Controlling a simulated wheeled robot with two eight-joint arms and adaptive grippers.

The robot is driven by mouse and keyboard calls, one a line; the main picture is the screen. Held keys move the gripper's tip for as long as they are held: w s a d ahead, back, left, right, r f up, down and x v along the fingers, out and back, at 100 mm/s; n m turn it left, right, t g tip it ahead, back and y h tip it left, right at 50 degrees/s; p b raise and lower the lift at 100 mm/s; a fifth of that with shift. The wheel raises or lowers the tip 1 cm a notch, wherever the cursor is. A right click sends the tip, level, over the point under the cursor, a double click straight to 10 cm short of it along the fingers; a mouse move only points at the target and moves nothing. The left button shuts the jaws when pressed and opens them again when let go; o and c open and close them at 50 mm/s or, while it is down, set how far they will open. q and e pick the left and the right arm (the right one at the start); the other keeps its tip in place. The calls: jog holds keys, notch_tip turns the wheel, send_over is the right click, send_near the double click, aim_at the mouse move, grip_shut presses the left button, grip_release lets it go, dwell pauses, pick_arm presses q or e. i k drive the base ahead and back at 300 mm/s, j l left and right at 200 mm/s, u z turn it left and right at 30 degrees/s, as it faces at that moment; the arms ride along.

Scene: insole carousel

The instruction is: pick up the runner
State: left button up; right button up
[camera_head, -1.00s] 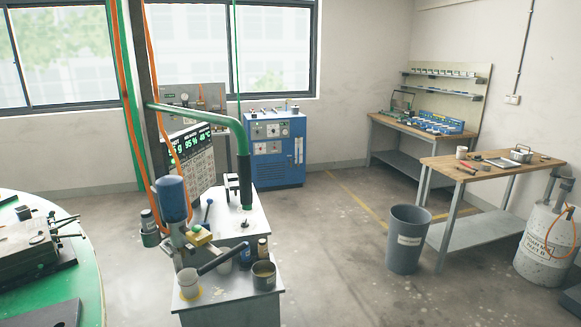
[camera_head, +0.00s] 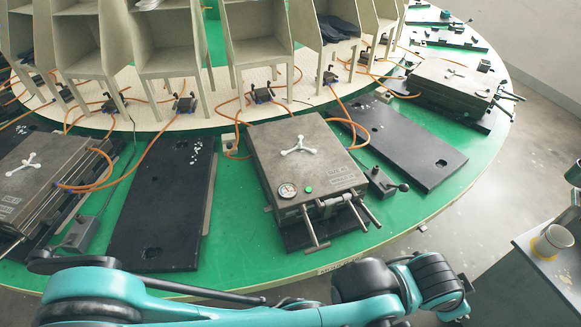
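A white three-armed piece (camera_head: 301,146) lies flat on top of the grey metal mould (camera_head: 268,165) in the middle. Similar white pieces lie on the left mould, where one (camera_head: 22,165) shows, and on the far right mould, where another (camera_head: 455,73) shows. I cannot tell for certain which is the runner. My teal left arm crosses the bottom of the view from the left. Its black wrist end is low on the right, apart from the moulds. The fingers are not clear there. My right gripper is out of view.
The green round table (camera_head: 236,256) carries the moulds and black plates (camera_head: 160,205). Beige stands (camera_head: 262,50) rise behind, and orange hoses loop between. A lever box (camera_head: 380,183) sits right of the middle mould. A grey bench (camera_head: 545,275) with a cup (camera_head: 553,240) is at right.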

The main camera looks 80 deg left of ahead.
aim_at(313, 151)
jog(key=u, duration=2.6)
